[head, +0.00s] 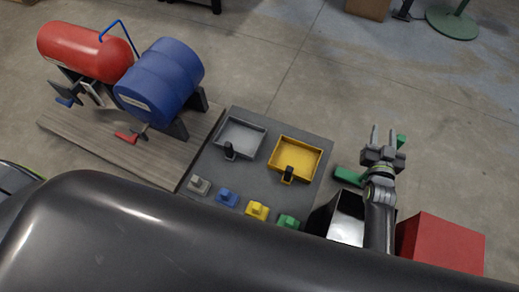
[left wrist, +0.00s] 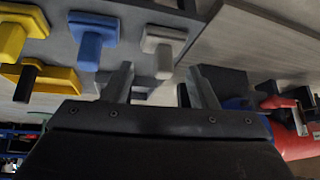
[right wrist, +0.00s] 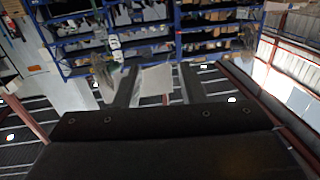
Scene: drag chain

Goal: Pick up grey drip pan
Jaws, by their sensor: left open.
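The grey drip pan (head: 243,134), a shallow tray with a dark handle at its near edge, lies at the upper left of a dark grey board (head: 222,172). My left gripper is outside the head view. In the left wrist view it (left wrist: 160,82) is open, below the grey block (left wrist: 163,45); a grey shape partly hidden behind its fingers may be the pan, but I cannot tell. My right gripper (head: 383,136) is open and empty, right of the board and well away from the pan; in its wrist view it (right wrist: 158,85) faces distant shelves.
A yellow pan (head: 292,156) lies right of the grey one. Small grey, blue (head: 227,197), yellow and green blocks line the board's near edge. A blue drum (head: 165,80) and red tank (head: 80,50) stand left on a wooden base. A red box (head: 442,243) is at lower right.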

